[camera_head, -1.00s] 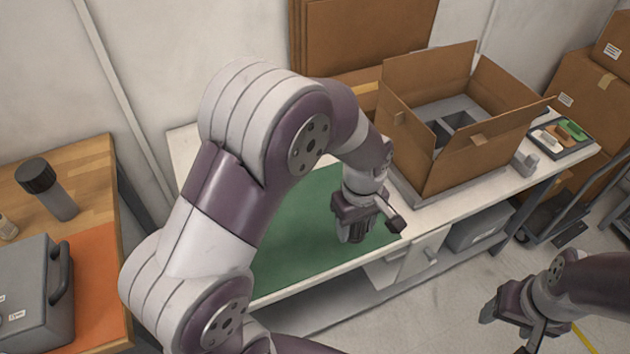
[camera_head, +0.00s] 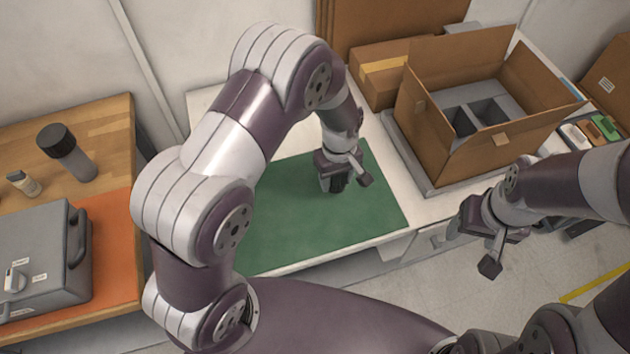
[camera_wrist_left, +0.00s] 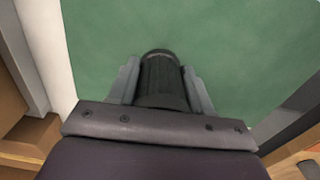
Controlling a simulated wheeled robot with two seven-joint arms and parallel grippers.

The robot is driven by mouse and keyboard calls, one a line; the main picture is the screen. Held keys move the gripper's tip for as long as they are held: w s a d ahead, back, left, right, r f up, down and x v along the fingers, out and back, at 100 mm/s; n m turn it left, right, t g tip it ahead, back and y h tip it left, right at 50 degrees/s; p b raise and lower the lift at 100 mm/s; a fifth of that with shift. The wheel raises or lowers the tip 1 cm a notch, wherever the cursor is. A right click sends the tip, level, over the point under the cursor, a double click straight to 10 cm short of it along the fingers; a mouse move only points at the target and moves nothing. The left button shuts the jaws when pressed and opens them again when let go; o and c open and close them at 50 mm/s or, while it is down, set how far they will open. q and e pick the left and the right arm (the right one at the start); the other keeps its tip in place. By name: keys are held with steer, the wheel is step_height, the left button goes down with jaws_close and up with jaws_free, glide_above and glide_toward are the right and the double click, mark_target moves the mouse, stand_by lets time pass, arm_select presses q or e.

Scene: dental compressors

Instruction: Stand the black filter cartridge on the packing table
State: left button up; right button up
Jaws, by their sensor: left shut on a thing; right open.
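The black filter cartridge (camera_wrist_left: 160,80) is a dark ribbed cylinder between the two grey fingers of my left gripper (camera_wrist_left: 161,88) in the left wrist view. In the head view my left gripper (camera_head: 338,184) points down over the green mat (camera_head: 375,215) on the white packing table (camera_head: 208,103), shut on the cartridge, whose dark lower part (camera_head: 338,186) shows under the jaws. The cartridge looks upright; I cannot tell whether its base touches the mat. My right gripper (camera_head: 484,243) is open and empty, in front of the packing table's right part.
The mat around the gripper is clear.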

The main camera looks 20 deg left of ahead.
mark_target(321, 192)
arm_select(q)
steer(key=a+f, duration=0.1)
steer(key=a, duration=0.1)
steer(key=w+a+f, duration=0.1)
steer(key=a, duration=0.1)
steer(key=shift+w+f, duration=0.1)
steer(key=shift+f, duration=0.3)
step_height(321, 192, down, 3)
steer(key=shift+d+r+p, duration=0.1)
steer(key=shift+p, duration=0.4)
steer(key=shift+f, duration=0.35)
steer(key=shift+f, duration=0.15)
steer(key=shift+f, duration=0.1)
steer(key=o, duration=1.2)
steer(key=shift+c, duration=0.2)
